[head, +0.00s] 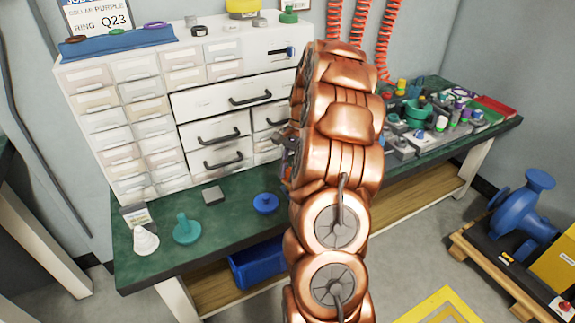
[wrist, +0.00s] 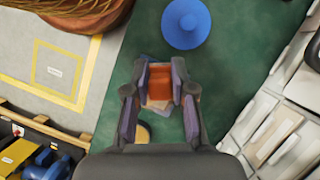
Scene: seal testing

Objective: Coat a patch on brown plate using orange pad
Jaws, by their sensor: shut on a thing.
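In the wrist view, my gripper (wrist: 160,75) is shut on the orange pad (wrist: 160,83), which sits between the two dark fingers over the green bench top. A tan patch shows just below the pad between the fingers; I cannot tell whether it is the brown plate. Part of a bluish-grey piece and a yellowish round edge also show around the fingers, mostly covered. In the head view, my copper arm hides the pad and most of the gripper; only a dark bit of it (head: 289,152) shows at the arm's left edge. No brown plate is clearly visible there.
A blue round piece (head: 265,203) stands on the green bench (head: 235,228), also in the wrist view (wrist: 187,22). The drawer cabinet (head: 185,100) rises behind. Cluttered parts fill the right side.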

